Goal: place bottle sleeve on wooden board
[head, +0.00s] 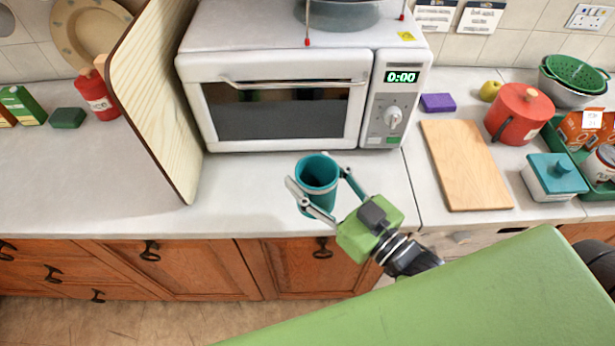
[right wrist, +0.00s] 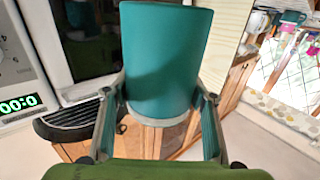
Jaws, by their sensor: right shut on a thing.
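The bottle sleeve (head: 317,172) is a teal open-topped cylinder, upright in front of the microwave near the counter's front edge. My right gripper (head: 325,191) is shut on it, with one finger on each side. The sleeve also fills the middle of the right wrist view (right wrist: 166,60), between the fingers of the gripper (right wrist: 163,105). I cannot tell whether its bottom touches the counter. The wooden board (head: 466,164) lies flat and bare on the counter, to the right of the sleeve and the microwave. My left gripper is not in view.
The white microwave (head: 290,95) stands behind the sleeve. A tall wooden panel (head: 155,95) stands at its left. Around the board are a purple block (head: 437,103), a red pot (head: 518,113), a teal-lidded container (head: 553,176) and a green crate (head: 597,190). The counter between sleeve and board is clear.

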